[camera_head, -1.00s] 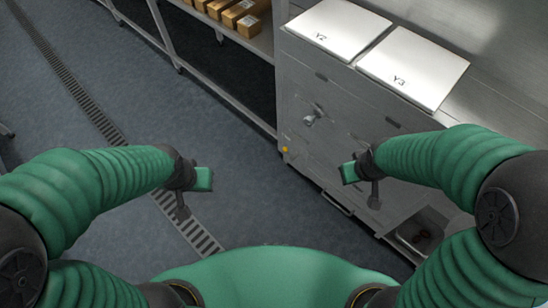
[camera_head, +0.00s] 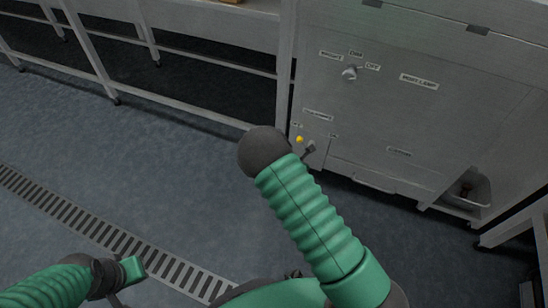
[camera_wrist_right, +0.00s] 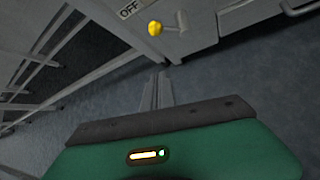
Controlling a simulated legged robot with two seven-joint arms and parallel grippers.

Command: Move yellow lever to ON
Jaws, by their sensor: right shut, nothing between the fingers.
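The yellow lever's round knob (camera_head: 299,139) is low on the left of the grey cabinet front. In the right wrist view the yellow knob (camera_wrist_right: 155,28) sits on a short grey stem, beside an OFF label (camera_wrist_right: 130,10). My right gripper (camera_wrist_right: 160,76) is shut and empty, with its fingertips below the knob in that picture and apart from it. In the head view my right forearm reaches toward the lever and mostly hides that gripper. My left gripper (camera_head: 130,270) is at the lower left, far from the lever; its fingers are not clear.
The grey cabinet (camera_head: 400,120) carries a dial (camera_head: 349,73) and several small labels. A metal bin (camera_head: 468,190) sits in its lower right opening. A metal rack (camera_head: 95,60) stands to the left. The floor between has a drain grate (camera_head: 100,235) and is otherwise clear.

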